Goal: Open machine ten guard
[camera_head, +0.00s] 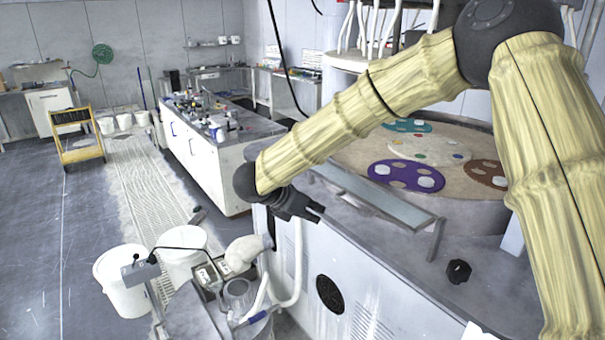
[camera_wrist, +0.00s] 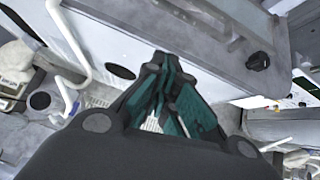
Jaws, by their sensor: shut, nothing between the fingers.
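The machine (camera_head: 400,270) in front of me has a pale cabinet with a grey top and a round platen table (camera_head: 345,155). A long flat bluish panel (camera_head: 375,195), which looks like its guard, lies along the table's front edge on a bracket. I see no number ten on the machine. My gripper (camera_head: 314,213) hangs beside the panel's left end, near the cabinet's left corner, apart from the panel as far as I can tell. In the wrist view my gripper (camera_wrist: 168,64) is shut and empty, with the cabinet front (camera_wrist: 130,35) beyond it. My arm hides part of the table.
A black knob (camera_head: 458,271) sits on the machine's top front; it also shows in the wrist view (camera_wrist: 257,61). White buckets (camera_head: 125,280) and a hose (camera_head: 297,265) stand at the lower left. A cluttered bench (camera_head: 215,150) is behind; the left floor is mostly clear.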

